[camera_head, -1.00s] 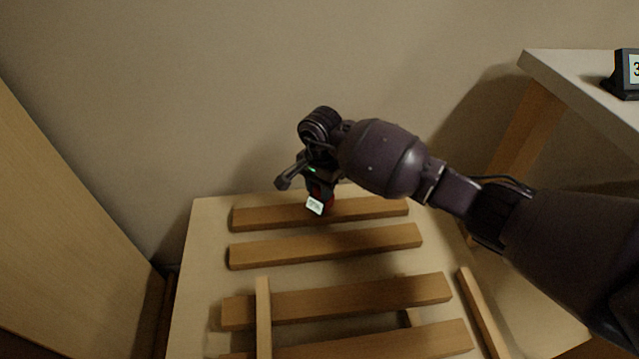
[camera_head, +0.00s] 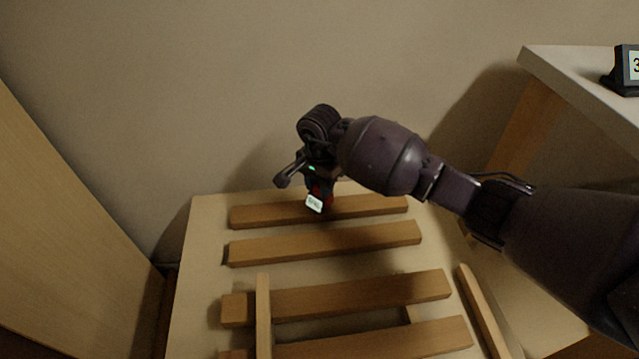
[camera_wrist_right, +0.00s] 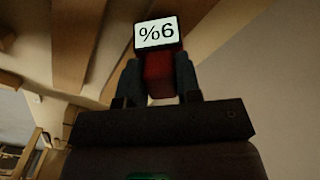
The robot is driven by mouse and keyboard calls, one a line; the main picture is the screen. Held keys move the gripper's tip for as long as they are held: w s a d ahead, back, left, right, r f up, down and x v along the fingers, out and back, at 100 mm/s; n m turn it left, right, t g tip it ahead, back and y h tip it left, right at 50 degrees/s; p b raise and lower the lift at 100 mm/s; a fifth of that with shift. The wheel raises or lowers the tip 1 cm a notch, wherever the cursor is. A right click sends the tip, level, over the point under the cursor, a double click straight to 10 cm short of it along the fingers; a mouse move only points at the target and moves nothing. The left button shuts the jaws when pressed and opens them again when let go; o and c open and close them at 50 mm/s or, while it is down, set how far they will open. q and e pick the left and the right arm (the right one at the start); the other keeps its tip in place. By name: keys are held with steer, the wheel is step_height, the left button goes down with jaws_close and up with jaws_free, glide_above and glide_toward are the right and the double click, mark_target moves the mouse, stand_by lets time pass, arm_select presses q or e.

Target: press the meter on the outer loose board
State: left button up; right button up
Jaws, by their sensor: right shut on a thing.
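My right gripper (camera_head: 318,188) is shut on a red meter (camera_head: 314,203) with a small white display. In the right wrist view the meter (camera_wrist_right: 158,68) sits between the two fingers (camera_wrist_right: 160,82), and its display seems to read "%6", perhaps seen upside down. In the head view the meter is at the farthest wooden board (camera_head: 365,207) on the bench top; I cannot tell whether it touches the board. A second board (camera_head: 325,244) lies nearer, with more boards below it. My left gripper is not in view.
Two narrow strips, one at left (camera_head: 263,315) and one at right (camera_head: 483,310), run across the bench top (camera_head: 200,290). A side table (camera_head: 580,75) at right carries a black stand with a number (camera_head: 628,72). A wooden panel (camera_head: 60,220) stands at left; a wall is behind.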

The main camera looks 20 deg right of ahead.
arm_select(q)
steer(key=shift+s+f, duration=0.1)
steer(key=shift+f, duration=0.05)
arm_select(e)
steer(key=shift+f, duration=0.45)
stand_by(1.2)
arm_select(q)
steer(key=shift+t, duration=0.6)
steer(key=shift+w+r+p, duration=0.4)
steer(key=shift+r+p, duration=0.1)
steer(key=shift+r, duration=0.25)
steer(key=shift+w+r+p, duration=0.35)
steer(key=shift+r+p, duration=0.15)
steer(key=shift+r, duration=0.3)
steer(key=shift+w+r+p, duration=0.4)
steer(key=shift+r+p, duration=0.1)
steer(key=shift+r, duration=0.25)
arm_select(e)
steer(key=shift+r, duration=3.6)
